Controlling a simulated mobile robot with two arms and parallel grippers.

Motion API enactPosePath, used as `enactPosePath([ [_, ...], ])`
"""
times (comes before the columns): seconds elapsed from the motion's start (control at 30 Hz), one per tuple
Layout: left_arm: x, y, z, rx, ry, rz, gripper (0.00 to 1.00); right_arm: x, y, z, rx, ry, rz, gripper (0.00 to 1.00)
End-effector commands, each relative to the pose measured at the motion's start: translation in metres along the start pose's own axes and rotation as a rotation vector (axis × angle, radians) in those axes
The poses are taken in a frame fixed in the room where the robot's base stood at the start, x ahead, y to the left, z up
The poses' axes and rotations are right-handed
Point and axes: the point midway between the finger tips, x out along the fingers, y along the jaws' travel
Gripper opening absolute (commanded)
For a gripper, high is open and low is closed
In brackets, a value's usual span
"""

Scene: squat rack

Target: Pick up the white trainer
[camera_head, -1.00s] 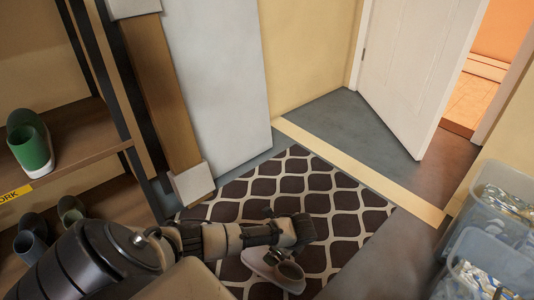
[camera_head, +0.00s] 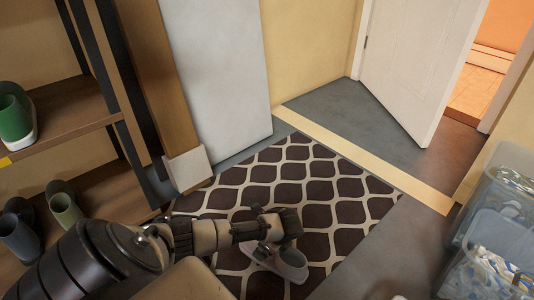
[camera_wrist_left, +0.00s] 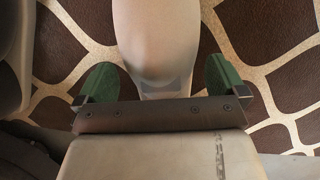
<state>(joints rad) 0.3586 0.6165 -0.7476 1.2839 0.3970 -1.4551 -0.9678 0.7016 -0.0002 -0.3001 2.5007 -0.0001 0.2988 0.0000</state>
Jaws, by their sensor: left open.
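The white trainer (camera_head: 284,263) lies on the patterned mat, partly hidden behind my left gripper (camera_head: 288,224) in the head view. In the left wrist view, a smooth pale part of the trainer (camera_wrist_left: 157,35) extends from the top edge down between the two green fingertips of my left gripper (camera_wrist_left: 160,84). The fingers are apart, one on each side of it, with mat showing in the gaps. I cannot tell how high the fingers are above the mat. My right gripper is not in view.
The dark mat (camera_head: 330,189) has a pale lattice pattern. Shelves with boots (camera_head: 64,209) stand at left, and clear bins (camera_head: 490,252) at right. A white door (camera_head: 405,70) stands open at the back.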

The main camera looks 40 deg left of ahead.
Motion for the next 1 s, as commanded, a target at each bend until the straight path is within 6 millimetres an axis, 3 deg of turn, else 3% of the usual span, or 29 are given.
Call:
enactPosePath([
  [0.3, 0.003, 0.000, 0.001, 0.000, -0.001, 0.000, 0.98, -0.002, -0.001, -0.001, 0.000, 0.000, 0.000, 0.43],
  [0.6, 0.003, -0.001, 0.001, -0.001, -0.001, -0.001, 0.56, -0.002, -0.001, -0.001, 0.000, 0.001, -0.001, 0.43],
  [1.0, -0.006, -0.001, 0.004, -0.001, -0.001, -0.001, 0.56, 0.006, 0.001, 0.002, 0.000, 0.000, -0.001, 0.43],
])
